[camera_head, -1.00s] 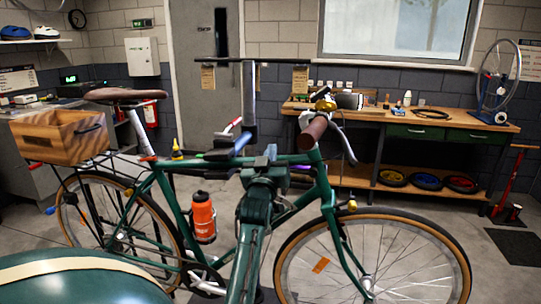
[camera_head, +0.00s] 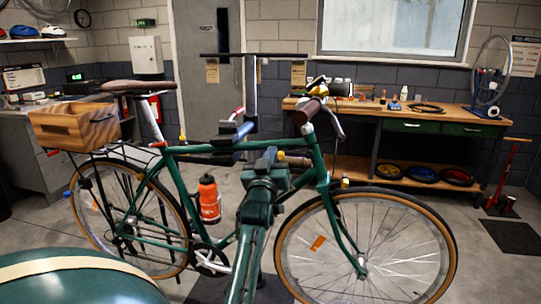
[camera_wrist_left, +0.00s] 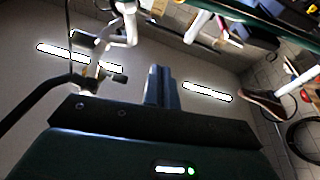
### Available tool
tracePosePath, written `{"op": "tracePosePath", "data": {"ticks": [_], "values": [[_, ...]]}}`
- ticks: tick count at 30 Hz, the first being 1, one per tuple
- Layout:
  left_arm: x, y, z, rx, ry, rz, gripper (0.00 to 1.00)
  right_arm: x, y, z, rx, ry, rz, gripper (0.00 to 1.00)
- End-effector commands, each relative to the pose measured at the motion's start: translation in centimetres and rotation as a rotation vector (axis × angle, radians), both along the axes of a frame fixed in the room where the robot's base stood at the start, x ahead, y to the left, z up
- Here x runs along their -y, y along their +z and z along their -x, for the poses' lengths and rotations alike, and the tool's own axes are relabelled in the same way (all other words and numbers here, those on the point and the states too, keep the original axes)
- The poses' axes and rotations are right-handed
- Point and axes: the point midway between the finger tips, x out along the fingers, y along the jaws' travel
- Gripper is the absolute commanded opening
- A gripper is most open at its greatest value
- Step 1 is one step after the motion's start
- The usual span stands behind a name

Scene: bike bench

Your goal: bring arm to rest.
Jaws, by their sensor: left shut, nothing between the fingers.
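My left arm reaches up from the bottom middle of the head view, its green links in front of the bicycle frame. My left gripper (camera_head: 268,157) is at the arm's far end and overlaps the bicycle's top tube in the picture; I cannot tell whether they touch. In the left wrist view the two fingers (camera_wrist_left: 162,86) are together with nothing between them. The green bicycle (camera_head: 185,190) hangs on or stands at a repair stand (camera_head: 250,90), with a wooden crate (camera_head: 75,125) on its rear rack. My right gripper is not in view.
An orange bottle (camera_head: 209,200) sits on the bicycle frame. A wooden workbench (camera_head: 450,120) stands behind to the right, with a wheel on it. A grey counter (camera_head: 40,160) is at the left. Bare floor (camera_head: 500,275) shows at the front right.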

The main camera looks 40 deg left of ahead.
Motion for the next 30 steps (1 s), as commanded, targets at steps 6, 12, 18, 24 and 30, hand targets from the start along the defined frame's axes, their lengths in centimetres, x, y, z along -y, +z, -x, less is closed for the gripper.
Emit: {"op": "tracePosePath", "data": {"ticks": [6, 12, 18, 24, 30], "values": [[0.0, 0.0, 0.0, 0.000, 0.000, 0.000, 0.00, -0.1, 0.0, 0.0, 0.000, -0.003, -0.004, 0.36], [0.0, 0.0, 0.0, 0.000, 0.000, 0.000, 0.00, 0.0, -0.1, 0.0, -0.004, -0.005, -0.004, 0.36], [0.2, -0.2, 0.0, -0.006, -0.003, -0.002, 0.00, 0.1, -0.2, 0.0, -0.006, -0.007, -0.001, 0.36], [5.1, -5.4, 0.2, -0.164, -0.107, -0.058, 0.00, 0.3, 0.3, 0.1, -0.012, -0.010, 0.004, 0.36], [15.1, -15.8, 4.0, -0.447, -0.330, -0.112, 0.00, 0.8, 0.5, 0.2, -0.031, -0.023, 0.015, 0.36]]}}
